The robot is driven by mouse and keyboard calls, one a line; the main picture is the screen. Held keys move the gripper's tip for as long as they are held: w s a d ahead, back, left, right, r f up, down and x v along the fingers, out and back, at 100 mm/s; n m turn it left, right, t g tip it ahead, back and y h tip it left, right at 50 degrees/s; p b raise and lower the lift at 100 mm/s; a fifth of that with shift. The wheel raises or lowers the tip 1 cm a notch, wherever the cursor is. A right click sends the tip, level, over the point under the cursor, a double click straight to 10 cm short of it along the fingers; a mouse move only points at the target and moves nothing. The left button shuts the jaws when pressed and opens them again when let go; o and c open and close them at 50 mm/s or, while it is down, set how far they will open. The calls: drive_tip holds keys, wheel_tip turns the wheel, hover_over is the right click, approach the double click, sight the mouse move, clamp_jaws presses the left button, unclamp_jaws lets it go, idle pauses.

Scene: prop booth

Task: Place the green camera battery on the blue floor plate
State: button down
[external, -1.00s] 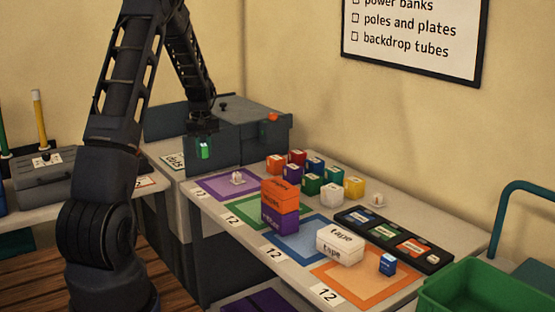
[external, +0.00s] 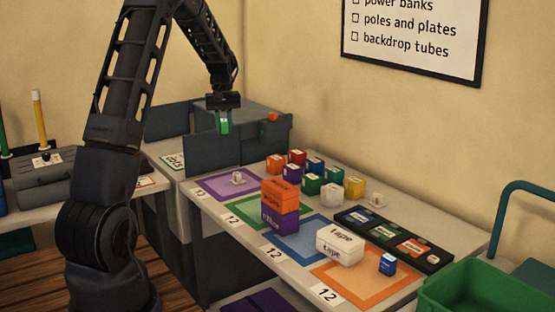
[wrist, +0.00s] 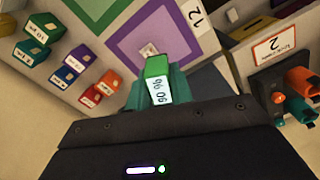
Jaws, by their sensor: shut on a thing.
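My gripper (external: 223,121) is shut on the green camera battery (external: 223,124) and holds it in the air in front of the grey cabinet at the back of the table. In the wrist view the green battery (wrist: 157,68) with a white label sits between the fingertips, above the purple plate's near edge. The blue floor plate (external: 322,234) lies flat on the table, to the right and toward the front from my gripper. A stack of boxes and a white tape box partly hide it.
The purple plate (external: 214,187) bears a small white thing. Several coloured batteries (external: 310,178) stand along the back, and a black tray (external: 380,232) lies right of the blue plate.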

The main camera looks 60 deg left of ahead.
drive_tip(key=w+d+m, duration=0.4)
drive_tip(key=w+d, duration=0.6)
drive_tip(key=d, duration=0.2)
drive_tip(key=r+m, duration=0.1)
drive_tip(key=m, duration=0.8)
hover_over(359, 217)
wheel_tip(359, 217, down, 20)
drive_tip(key=shift+d+r, duration=0.1)
drive_tip(key=shift+r, duration=0.15)
drive_tip(key=c, duration=1.2)
unclamp_jaws()
drive_tip(key=shift+f, duration=0.1)
drive_tip(key=shift+c, duration=0.2)
